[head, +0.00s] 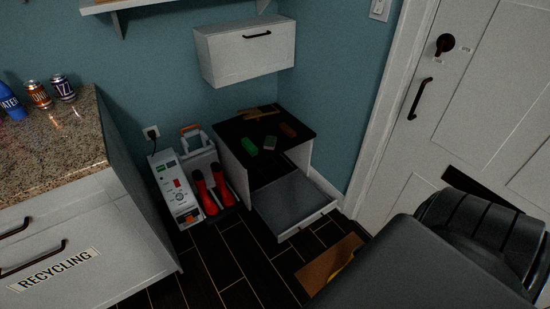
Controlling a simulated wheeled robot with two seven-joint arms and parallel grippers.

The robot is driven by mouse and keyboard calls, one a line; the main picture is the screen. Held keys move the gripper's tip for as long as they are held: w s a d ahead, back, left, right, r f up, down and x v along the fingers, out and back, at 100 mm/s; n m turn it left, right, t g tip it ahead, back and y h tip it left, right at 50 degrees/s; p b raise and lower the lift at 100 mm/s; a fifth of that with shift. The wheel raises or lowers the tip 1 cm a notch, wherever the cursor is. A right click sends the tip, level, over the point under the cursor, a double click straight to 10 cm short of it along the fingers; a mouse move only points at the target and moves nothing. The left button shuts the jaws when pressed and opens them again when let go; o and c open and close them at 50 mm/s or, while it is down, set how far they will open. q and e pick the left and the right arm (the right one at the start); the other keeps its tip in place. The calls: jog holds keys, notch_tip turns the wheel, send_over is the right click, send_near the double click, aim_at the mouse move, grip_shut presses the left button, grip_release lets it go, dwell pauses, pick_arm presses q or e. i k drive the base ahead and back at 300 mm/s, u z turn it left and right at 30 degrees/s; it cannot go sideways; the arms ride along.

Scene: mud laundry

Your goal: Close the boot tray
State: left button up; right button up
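The boot tray (294,204) is a grey pull-out tray with a pale front edge. It sticks out from the bottom of a low white cabinet with a black top (240,137), in the corner left of the door. The tray looks empty. A large dark part of my own right-hand side fills the lower right of the head view, apart from the tray in the picture. Neither of my grippers' fingers can be seen.
Red boots (206,194) and a white box-shaped unit (173,188) stand left of the cabinet. A brown mat (326,264) lies on the dark floor in front. A white recycling counter (90,245) is at left, a white door (459,110) at right.

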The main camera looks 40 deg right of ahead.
aim_at(288, 205)
jog(key=u, duration=0.15)
jog(key=i, duration=1.2)
jog(key=z, duration=0.2)
